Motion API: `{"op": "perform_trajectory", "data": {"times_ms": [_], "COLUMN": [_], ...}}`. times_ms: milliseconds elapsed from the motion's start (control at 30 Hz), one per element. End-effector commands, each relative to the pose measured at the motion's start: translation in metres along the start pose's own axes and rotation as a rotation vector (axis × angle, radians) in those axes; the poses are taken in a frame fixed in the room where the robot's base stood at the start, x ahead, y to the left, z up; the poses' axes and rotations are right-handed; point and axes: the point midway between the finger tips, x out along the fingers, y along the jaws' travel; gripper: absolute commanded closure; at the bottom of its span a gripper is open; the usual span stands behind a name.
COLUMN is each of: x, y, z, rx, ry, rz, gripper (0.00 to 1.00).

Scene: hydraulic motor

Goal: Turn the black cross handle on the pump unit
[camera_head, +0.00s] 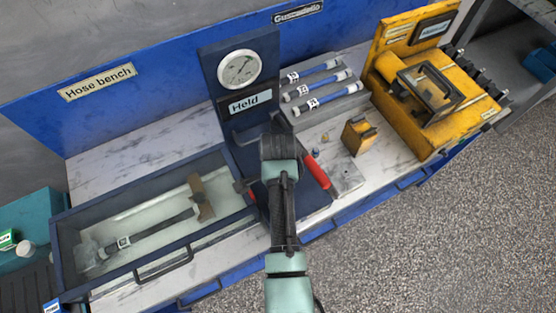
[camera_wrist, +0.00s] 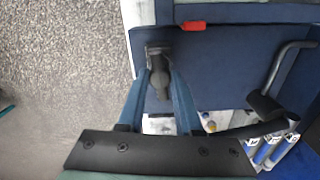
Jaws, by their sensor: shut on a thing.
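The pump unit is a dark blue stand (camera_head: 245,95) with a round dial gauge (camera_head: 240,68) and a label reading "Held". In the wrist view, my gripper (camera_wrist: 160,72) has its blue fingers on both sides of a black handle piece (camera_wrist: 160,60) in front of the blue body (camera_wrist: 225,65). It is shut on this piece, and the fingers cover part of it. The full cross shape cannot be made out. In the head view, my arm hides the fingertips.
A red-gripped lever (camera_head: 318,172) lies right of my wrist. A bent metal bar (camera_wrist: 285,70) is at right in the wrist view. An open-topped tray (camera_head: 120,275), blue hoses (camera_head: 315,85), a yellow block (camera_head: 359,136) and a yellow unit (camera_head: 400,105) share the bench.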

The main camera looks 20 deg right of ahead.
Motion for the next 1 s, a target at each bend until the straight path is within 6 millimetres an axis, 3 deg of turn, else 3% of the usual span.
{"op": "perform_trajectory", "data": {"times_ms": [1000], "x": [-0.002], "y": [0.0004], "z": [-0.0006], "rx": [-0.934], "ry": [-0.001], "rz": [0.0], "gripper": [1.0]}}
